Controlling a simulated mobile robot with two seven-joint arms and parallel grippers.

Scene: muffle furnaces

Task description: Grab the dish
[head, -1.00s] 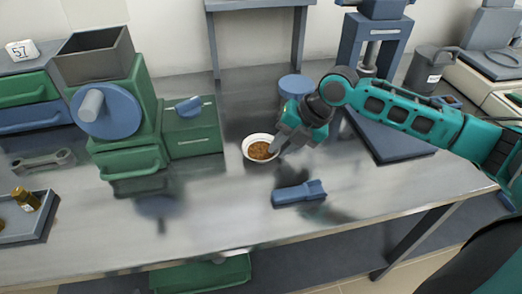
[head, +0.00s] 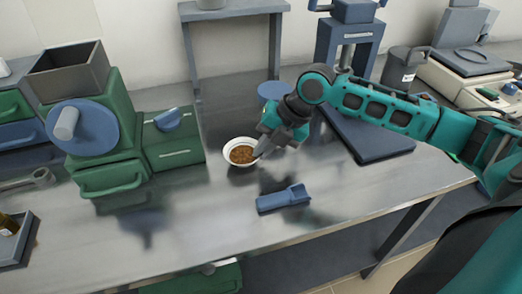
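The dish (head: 229,160) is a small white bowl holding brown grainy material. It stands upright on the metal table in the middle of the head view. My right gripper (head: 257,152) reaches in from the right, and its fingertips are at the dish's right rim. I cannot tell whether the fingers touch the rim or are closed on it. My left gripper is not in view.
A blue scoop-like object (head: 284,199) lies in front of the dish. A green machine with a blue wheel (head: 92,128) and a green box (head: 172,140) stand to the left. A blue lidded container (head: 273,91) is behind my gripper. A dark blue board (head: 368,138) lies to the right.

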